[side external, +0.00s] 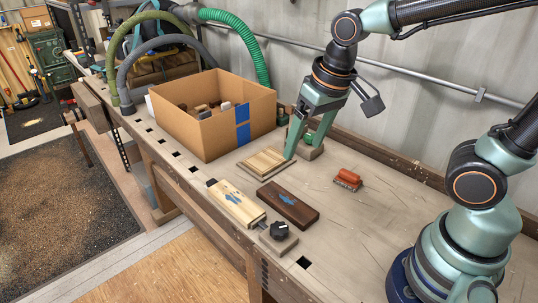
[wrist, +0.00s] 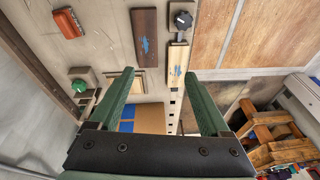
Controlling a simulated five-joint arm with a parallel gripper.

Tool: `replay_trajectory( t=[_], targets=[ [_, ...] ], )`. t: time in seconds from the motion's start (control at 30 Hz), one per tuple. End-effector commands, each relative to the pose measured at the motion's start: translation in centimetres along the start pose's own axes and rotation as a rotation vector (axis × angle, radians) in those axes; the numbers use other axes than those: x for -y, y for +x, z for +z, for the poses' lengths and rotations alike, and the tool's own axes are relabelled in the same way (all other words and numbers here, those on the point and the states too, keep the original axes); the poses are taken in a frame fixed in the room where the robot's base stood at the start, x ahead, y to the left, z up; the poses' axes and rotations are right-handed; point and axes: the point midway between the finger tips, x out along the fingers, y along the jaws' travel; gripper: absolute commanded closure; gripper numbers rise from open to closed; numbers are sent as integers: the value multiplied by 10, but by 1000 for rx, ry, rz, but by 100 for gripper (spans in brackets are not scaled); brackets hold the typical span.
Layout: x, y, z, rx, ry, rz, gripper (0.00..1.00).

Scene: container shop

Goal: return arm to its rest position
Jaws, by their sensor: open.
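My gripper (side external: 305,142) is open with nothing between its fingers. It hangs above the bench, just right of the cardboard box (side external: 214,138) and beside the slatted wooden piece (side external: 265,162). In the wrist view my gripper's two green fingers (wrist: 160,74) stand apart, with part of the box (wrist: 150,122) and its blue tape seen beyond them. In the side view one finger partly covers the block with the green knob (side external: 311,152). I cannot tell the exact height of the fingertips over the bench.
A light block (side external: 237,204) and a dark block (side external: 288,205), both with blue marks, lie near the front edge by a black knob (side external: 279,230). A red-orange object (side external: 348,178) lies farther right. Hoses arch behind the box. The right of the bench top (side external: 400,205) is mostly clear.

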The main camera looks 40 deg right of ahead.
Motion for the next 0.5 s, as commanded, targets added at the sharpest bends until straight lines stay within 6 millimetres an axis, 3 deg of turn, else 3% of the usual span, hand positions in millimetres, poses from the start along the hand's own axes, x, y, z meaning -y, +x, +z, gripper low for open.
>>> replay_trajectory(
  t=[0.2, 0.5],
  targets=[
    [-36, -31, 0, -168, -80, 9, 19],
    [-51, -42, 3, -238, -128, 30, 19]
  ],
)
